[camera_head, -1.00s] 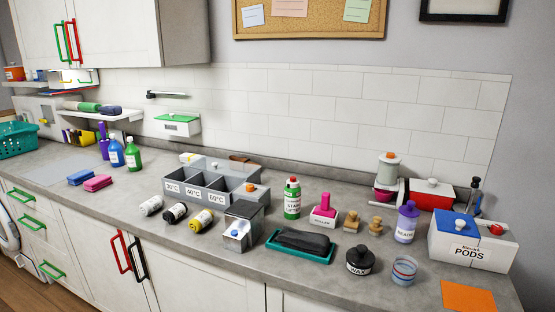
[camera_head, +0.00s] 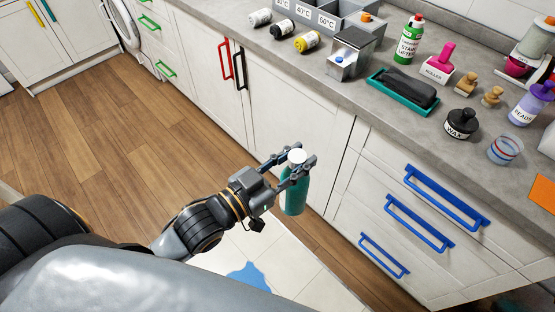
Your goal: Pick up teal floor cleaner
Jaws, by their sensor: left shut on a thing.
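The teal floor cleaner (camera_head: 293,193) is a teal bottle with a white cap, in the middle of the head view. My left gripper (camera_head: 296,162) is shut on it near its top, with a finger on either side of the cap and neck. The bottle hangs about upright in front of the white lower cabinets. Whether its base touches anything is hard to tell. My right gripper is not in view.
White cabinets with blue handles (camera_head: 434,198) stand close to the right of the bottle. The grey counter (camera_head: 385,113) above carries several bottles and tools. A blue patch (camera_head: 249,277) lies on pale floor tiles. The wooden floor (camera_head: 110,130) at left is clear.

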